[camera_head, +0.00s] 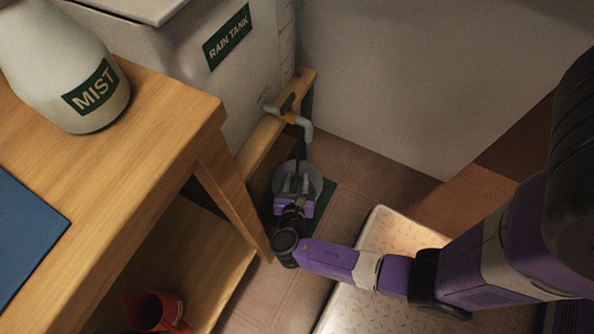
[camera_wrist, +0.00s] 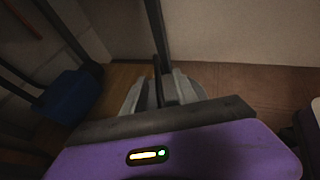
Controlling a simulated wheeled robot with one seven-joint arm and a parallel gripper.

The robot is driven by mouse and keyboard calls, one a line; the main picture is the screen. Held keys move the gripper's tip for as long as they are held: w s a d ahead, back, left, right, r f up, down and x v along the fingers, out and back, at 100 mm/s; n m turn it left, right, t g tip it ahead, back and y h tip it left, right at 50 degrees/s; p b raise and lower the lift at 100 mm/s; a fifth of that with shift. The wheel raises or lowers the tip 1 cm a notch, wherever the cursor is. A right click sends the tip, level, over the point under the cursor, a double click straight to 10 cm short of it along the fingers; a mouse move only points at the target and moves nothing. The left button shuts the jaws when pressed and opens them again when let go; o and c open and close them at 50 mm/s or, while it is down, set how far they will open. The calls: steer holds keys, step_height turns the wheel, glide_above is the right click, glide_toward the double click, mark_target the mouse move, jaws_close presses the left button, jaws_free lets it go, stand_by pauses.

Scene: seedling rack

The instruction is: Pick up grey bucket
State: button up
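The grey bucket (camera_head: 317,178) stands below the tap on a dark green mat, beside the wooden bench. Its dark handle (camera_head: 300,153) rises upright above it, and it shows as a dark bar in the wrist view (camera_wrist: 156,28). My gripper (camera_head: 294,184) reaches over the bucket from the near side and hides part of its rim and inside. In the wrist view my gripper (camera_wrist: 165,88) has its fingers on either side of the handle's line. Whether they press on it is too dark to tell.
The tap (camera_head: 297,121) hangs just above the bucket, by the rain tank (camera_head: 195,60). The table (camera_head: 165,125) with the mist bottle (camera_head: 65,65) is close on the left. A red can (camera_head: 155,312) is on the shelf below. Open floor (camera_head: 360,180) lies to the right.

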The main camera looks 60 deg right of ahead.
mark_target(297, 175)
steer(key=b+x, duration=0.2)
steer(key=x, duration=0.2)
steer(key=shift+w+d+f, duration=0.1)
steer(key=shift+w+d, duration=0.05)
steer(key=shift+w, duration=0.15)
jaws_close()
stand_by(1.1)
